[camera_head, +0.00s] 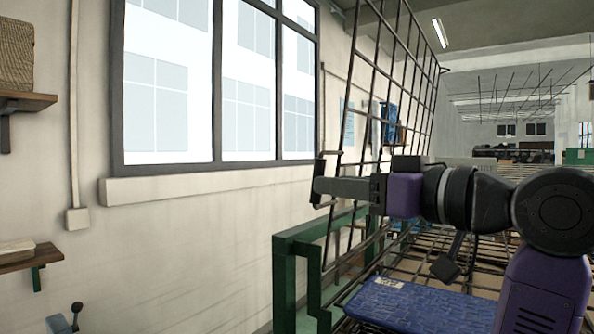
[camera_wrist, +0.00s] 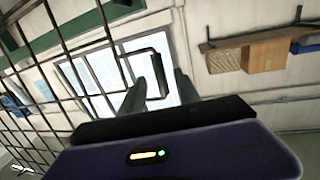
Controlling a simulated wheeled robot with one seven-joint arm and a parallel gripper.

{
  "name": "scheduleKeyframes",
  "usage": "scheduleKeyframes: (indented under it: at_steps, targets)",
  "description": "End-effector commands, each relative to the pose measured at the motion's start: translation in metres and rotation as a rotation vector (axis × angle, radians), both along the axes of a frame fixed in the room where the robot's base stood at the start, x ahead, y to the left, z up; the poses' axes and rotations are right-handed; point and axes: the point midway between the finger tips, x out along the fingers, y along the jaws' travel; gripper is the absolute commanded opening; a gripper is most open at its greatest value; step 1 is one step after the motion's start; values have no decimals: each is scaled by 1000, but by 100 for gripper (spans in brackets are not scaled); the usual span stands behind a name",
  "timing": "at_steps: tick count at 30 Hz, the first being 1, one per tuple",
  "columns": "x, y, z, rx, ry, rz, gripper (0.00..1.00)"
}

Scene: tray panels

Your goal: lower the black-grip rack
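The wire rack (camera_head: 408,50) stands raised, tilted steeply, above a green frame (camera_head: 290,260). Its black grip (camera_head: 319,182) is a loop at the rack's left side. In the wrist view the black grip (camera_wrist: 155,75) shows just ahead of my fingers, with the rack's mesh (camera_wrist: 40,65) to the left. My gripper (camera_head: 328,188) is at the grip; it also shows in the wrist view (camera_wrist: 162,78). The two fingers are apart, on either side of the grip's bar, with a gap seen at the right finger. Contact is not clear.
A blue tray-like panel (camera_head: 420,305) lies on a lower flat wire rack below my arm. A wall with a large window (camera_head: 215,85) stands behind. Wooden shelves (camera_head: 25,102) are on the left wall. A box (camera_wrist: 263,55) sits on a shelf in the wrist view.

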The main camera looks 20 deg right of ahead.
Motion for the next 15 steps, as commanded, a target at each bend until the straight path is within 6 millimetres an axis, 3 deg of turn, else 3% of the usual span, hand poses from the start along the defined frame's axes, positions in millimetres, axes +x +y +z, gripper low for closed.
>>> scheduleKeyframes:
  at_steps: [5, 15]
  targets:
    - [5, 4, 9, -10, 0, 6, 39]
    - [51, 26, 9, -9, 1, 6, 39]
